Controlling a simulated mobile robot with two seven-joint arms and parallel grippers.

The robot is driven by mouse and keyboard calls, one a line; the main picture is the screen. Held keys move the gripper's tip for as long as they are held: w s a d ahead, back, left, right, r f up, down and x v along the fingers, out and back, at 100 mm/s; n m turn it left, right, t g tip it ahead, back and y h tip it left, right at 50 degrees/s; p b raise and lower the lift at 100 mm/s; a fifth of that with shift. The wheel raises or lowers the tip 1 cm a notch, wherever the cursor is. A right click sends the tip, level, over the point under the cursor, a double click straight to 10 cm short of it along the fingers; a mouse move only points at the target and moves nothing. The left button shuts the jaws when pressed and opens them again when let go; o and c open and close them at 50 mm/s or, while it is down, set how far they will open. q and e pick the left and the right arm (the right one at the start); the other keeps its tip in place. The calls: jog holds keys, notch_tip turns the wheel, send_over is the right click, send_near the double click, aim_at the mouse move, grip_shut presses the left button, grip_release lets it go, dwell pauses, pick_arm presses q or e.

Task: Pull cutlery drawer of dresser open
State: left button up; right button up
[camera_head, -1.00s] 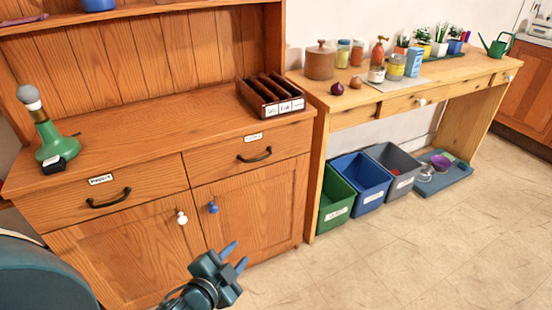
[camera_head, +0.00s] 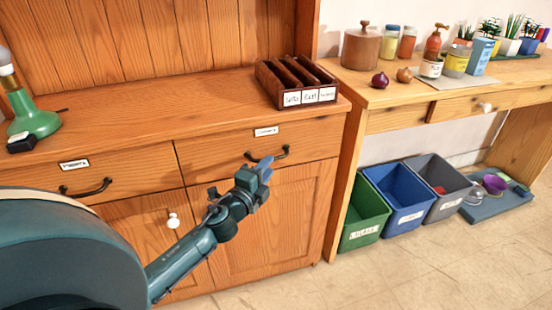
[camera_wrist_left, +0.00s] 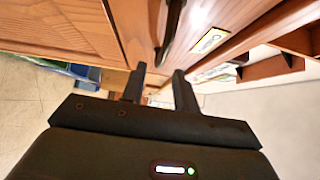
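The wooden dresser (camera_head: 150,115) has two drawers side by side, both closed. The right drawer (camera_head: 215,160) has a small label (camera_head: 266,131), too blurred to read surely, and a black bow handle (camera_head: 280,154). The left drawer (camera_head: 30,177) has its own label (camera_head: 74,165) and black handle (camera_head: 85,188). My right gripper is out of view.
A dark compartment box (camera_head: 297,84) stands on the dresser top above the right drawer. A green lamp-like object (camera_head: 32,120) stands at the left. Green, blue and grey bins (camera_head: 403,195) stand under the side table (camera_head: 400,95). The floor in front is clear.

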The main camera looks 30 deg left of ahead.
aim_at(276, 159)
pick_arm(q)
jog(key=shift+w+a, duration=0.2)
jog(key=shift+w, duration=2.5)
jog(key=shift+c, duration=0.4)
grip_shut()
